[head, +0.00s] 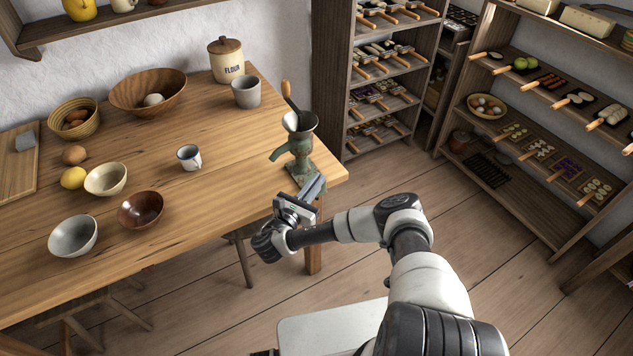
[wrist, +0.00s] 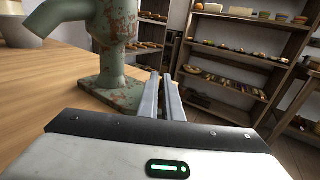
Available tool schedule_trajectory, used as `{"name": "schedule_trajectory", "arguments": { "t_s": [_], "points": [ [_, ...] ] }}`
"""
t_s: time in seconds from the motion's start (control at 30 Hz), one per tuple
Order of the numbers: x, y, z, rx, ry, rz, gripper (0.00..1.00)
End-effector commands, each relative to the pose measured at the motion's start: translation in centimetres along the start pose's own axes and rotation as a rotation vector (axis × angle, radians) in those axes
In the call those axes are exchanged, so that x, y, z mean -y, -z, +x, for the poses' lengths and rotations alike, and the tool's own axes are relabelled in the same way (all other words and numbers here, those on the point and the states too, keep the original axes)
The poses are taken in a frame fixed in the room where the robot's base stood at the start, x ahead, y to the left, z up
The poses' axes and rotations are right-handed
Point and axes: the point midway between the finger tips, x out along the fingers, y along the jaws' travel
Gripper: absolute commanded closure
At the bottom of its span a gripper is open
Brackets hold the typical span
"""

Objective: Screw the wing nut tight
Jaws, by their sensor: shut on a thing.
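A worn green meat grinder (head: 300,150) stands upright at the right corner of the wooden table, with a metal hopper on top. In the wrist view its chipped green body and base plate (wrist: 115,85) are at the left, close to my fingers. My gripper (head: 317,184) is at the table's edge, just in front of the grinder's base. In the wrist view its two grey fingers (wrist: 167,92) are close together, with only a narrow gap. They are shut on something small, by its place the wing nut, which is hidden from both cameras.
The table (head: 240,140) holds a flour jar (head: 226,65), a grey cup (head: 246,92), a small mug (head: 189,158) and several bowls left of the grinder. Shelves (head: 378,75) stand behind to the right. The floor (head: 470,220) right of the table is clear.

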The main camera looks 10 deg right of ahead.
Motion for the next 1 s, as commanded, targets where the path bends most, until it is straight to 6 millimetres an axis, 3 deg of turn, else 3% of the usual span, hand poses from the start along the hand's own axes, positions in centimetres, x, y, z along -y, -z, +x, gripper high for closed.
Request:
{"name": "schedule_trajectory", "arguments": {
  "t_s": [0.47,0.5,0.6,1.0],
  "points": [
    [0.05,-0.08,0.14,0.003,0.014,0.0,1.0],
    [0.05,-0.09,0.14,0.003,0.013,0.0,0.88],
    [0.03,-0.08,0.13,0.003,0.013,0.0,0.76],
    [0.06,-0.07,0.12,0.001,0.011,0.001,0.76]
  ]
}}
